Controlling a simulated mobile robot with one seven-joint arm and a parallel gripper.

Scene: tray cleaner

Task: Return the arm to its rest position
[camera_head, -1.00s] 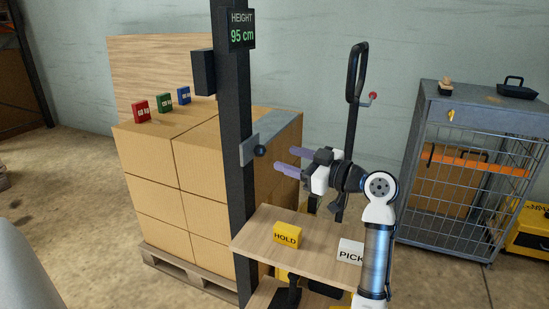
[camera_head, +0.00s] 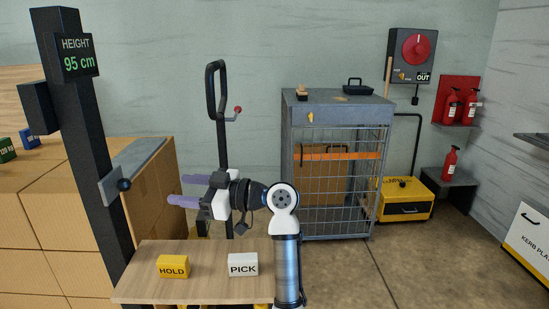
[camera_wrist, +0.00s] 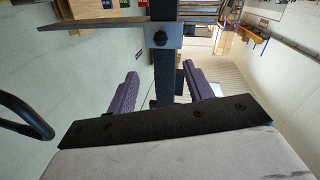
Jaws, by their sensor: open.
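My gripper (camera_head: 186,190) is in the middle left of the head view, with its purple fingers pointing left. It is open and empty, and the two fingers (camera_wrist: 160,88) stand apart in the wrist view. My white arm rises at the right end of the wooden board and bends at the elbow. The gripper is above the board (camera_head: 205,254). The dark post with the height display (camera_head: 77,58) stands left of the fingers, and a grey plate with a black knob (camera_head: 124,184) is fixed to it.
A yellow HOLD block (camera_head: 173,267) and a white PICK block (camera_head: 243,264) sit on the board. Stacked cartons (camera_head: 60,205) are at left. A wire cage cabinet (camera_head: 337,180) stands behind right. Fire extinguishers (camera_head: 450,163) and a yellow case (camera_head: 404,200) are farther right. Floor at lower right is clear.

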